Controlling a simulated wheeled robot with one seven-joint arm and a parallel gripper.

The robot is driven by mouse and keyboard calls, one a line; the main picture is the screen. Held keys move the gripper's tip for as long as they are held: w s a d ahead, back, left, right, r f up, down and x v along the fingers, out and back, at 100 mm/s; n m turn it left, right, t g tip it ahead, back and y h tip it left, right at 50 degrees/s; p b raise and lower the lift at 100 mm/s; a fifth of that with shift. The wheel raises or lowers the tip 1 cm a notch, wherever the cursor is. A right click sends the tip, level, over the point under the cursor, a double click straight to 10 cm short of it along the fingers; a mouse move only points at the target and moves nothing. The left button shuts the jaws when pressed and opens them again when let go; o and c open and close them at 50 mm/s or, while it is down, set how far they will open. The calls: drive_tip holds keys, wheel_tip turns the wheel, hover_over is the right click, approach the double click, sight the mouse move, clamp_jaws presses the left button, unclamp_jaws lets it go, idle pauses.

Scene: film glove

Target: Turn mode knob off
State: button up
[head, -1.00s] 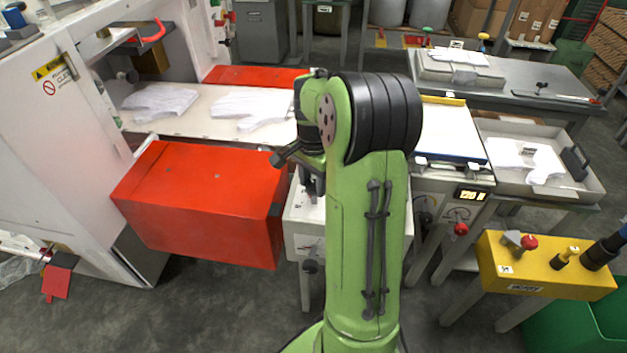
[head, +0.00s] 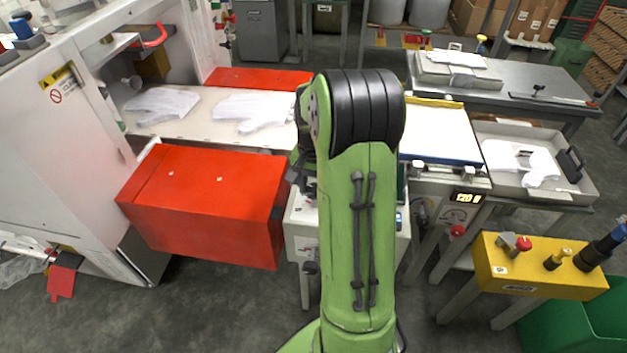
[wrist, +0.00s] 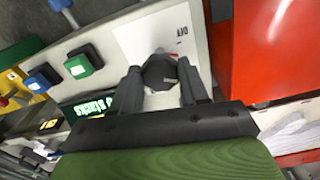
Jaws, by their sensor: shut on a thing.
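The mode knob (wrist: 160,70) is a dark, many-sided knob on a white label plate (wrist: 140,35) with small print, in the wrist view. A small red mark shows at its edge. My gripper (wrist: 162,82) has one dark finger on each side of the knob and is shut on it. In the head view my green arm hides the knob and the fingers. The pale control box (head: 304,225) shows below and beside the arm.
Blue (wrist: 42,78) and green (wrist: 83,62) push buttons and a lit green display (wrist: 88,107) sit left of the knob. A large red box (head: 205,205) stands close left of my arm. A yellow button box (head: 540,265) is at right.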

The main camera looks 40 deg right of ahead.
sight(314, 188)
drive_tip(key=n+p, duration=0.1)
drive_tip(key=n, duration=0.2)
drive_tip(key=shift+r+n, duration=0.15)
drive_tip(key=shift+n, duration=0.15)
drive_tip(key=shift+n+p, duration=0.7)
drive_tip(key=shift+n, duration=1)
drive_tip(key=o, duration=1.1)
drive_tip(key=shift+c, duration=0.2)
wheel_tip(314, 188, up, 16)
drive_tip(key=p, duration=0.5)
drive_tip(key=shift+f, duration=0.2)
